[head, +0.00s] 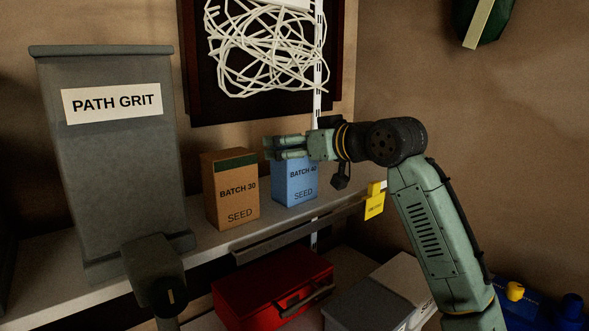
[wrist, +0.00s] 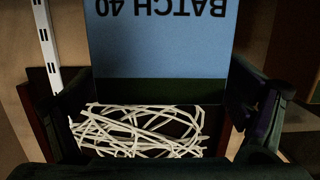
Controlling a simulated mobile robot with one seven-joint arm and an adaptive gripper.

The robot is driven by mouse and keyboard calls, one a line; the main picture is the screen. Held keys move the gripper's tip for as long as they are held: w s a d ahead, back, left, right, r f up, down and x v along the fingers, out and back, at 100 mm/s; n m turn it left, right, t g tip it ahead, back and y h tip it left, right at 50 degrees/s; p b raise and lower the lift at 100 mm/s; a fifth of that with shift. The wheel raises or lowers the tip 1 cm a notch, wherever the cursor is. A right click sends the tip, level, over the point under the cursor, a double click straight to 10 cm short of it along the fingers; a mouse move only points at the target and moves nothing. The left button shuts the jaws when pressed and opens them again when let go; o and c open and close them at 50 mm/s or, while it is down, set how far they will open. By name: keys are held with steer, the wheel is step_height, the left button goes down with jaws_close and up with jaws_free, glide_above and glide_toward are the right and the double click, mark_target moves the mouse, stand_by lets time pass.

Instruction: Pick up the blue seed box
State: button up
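The blue seed box (head: 294,186) stands upright on the grey shelf (head: 205,249), labelled BATCH 40 and SEED. Its upper part is partly hidden behind my gripper (head: 282,147) in the head view. In the wrist view the blue box (wrist: 160,45) appears upside down, with a dark green band along its top edge. My gripper (wrist: 160,115) is open, one finger on each side of the picture with the box's top between them in view. I cannot tell whether either finger touches the box.
A brown seed box (head: 230,190), BATCH 30, stands just left of the blue one. A large grey PATH GRIT bin (head: 110,180) is further left. A yellow tag (head: 374,204) hangs at the shelf's front edge. A red case (head: 270,290) sits below.

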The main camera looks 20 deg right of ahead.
steer(key=c, duration=1.9)
steer(key=shift+r, duration=0.1)
